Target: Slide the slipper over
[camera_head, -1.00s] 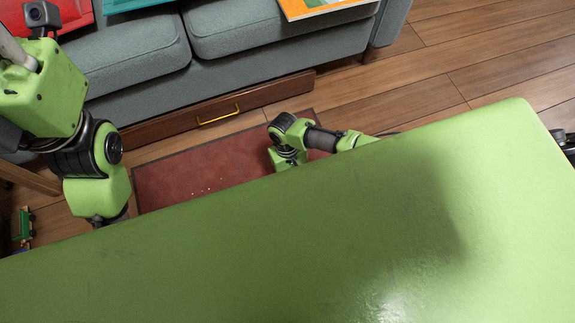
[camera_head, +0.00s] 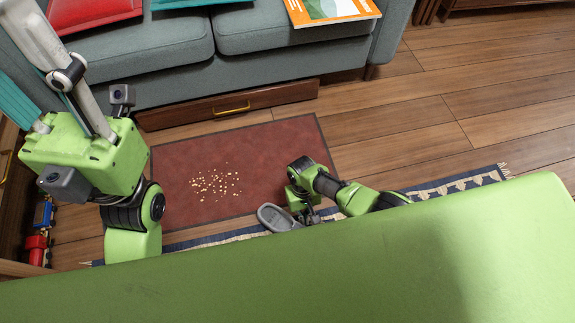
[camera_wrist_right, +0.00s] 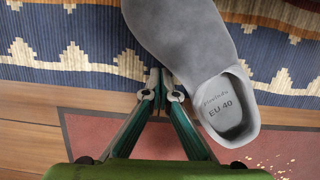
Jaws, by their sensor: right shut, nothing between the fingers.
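The grey slipper (camera_head: 276,217) lies partly hidden behind my green body in the head view, across the border of the patterned rug (camera_head: 455,188) and the red mat (camera_head: 232,170). In the right wrist view the slipper (camera_wrist_right: 185,35) is large, its heel toward the camera with "EU 40" printed inside. My right gripper (camera_wrist_right: 160,88) is shut and empty, its fingertips close beside the slipper's left side; I cannot tell if they touch. In the head view its fingers are mostly hidden beside the slipper. My left arm shows at the left, but its gripper is out of view.
Pale crumbs (camera_head: 215,184) lie scattered on the red mat. A grey sofa (camera_head: 270,55) with a drawer (camera_head: 232,104) under it stands behind. A toy train (camera_head: 40,225) sits at the far left. Wooden floor (camera_head: 480,90) is clear to the right.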

